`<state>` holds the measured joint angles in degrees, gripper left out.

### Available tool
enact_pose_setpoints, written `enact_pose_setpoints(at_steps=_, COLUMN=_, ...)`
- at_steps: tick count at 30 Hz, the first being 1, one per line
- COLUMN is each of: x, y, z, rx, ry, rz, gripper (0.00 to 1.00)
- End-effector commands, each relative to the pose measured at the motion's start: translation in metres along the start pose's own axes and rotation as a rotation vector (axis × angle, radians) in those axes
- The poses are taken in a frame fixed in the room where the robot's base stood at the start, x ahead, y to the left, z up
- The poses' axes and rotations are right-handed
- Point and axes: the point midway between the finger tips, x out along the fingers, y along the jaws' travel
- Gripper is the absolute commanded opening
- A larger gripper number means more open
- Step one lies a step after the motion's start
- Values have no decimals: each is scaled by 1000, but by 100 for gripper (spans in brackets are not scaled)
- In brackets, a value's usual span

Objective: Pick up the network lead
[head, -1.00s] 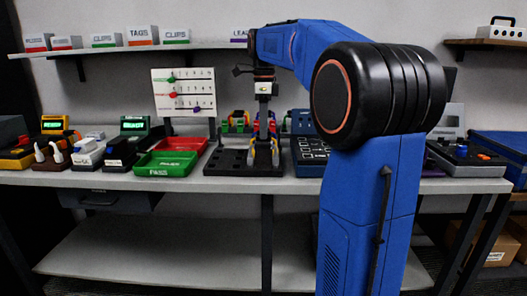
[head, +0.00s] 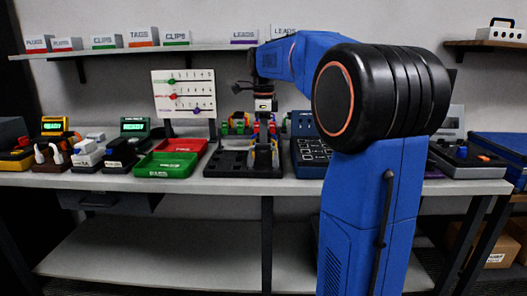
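My gripper (head: 263,162) points straight down over the right part of a black compartment tray (head: 225,164) on the bench. Its fingers are dark and small, and I cannot tell whether they are open or shut. Coloured cable pieces, red, blue and yellow, show around and behind the fingers, partly hidden by them. More coloured coils (head: 240,124) hang or stand behind the tray. I cannot tell which of these is the network lead, or whether the fingers touch one.
Red (head: 181,145) and green (head: 166,165) trays lie left of the black tray. A whiteboard (head: 184,94) stands behind them. A dark blue panel (head: 311,153) is close on the right. Testers crowd the bench's left end. A shelf (head: 205,47) with labelled bins runs above.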

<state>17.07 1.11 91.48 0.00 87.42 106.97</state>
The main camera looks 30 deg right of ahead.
Motion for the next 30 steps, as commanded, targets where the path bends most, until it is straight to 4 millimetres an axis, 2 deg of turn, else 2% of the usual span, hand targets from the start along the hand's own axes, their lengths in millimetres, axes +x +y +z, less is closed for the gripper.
enact_pose_setpoints(at_steps=7, x=-11, y=-1, z=0, rx=0, ry=-1, rz=-2, gripper=0)
enact_pose_setpoints(at_steps=21, x=-87, y=-1, z=0, rx=0, ry=0, rz=-1, gripper=0)
enact_pose_setpoints(at_steps=30, x=-108, y=0, z=0, rx=0, ry=0, rz=-1, gripper=0)
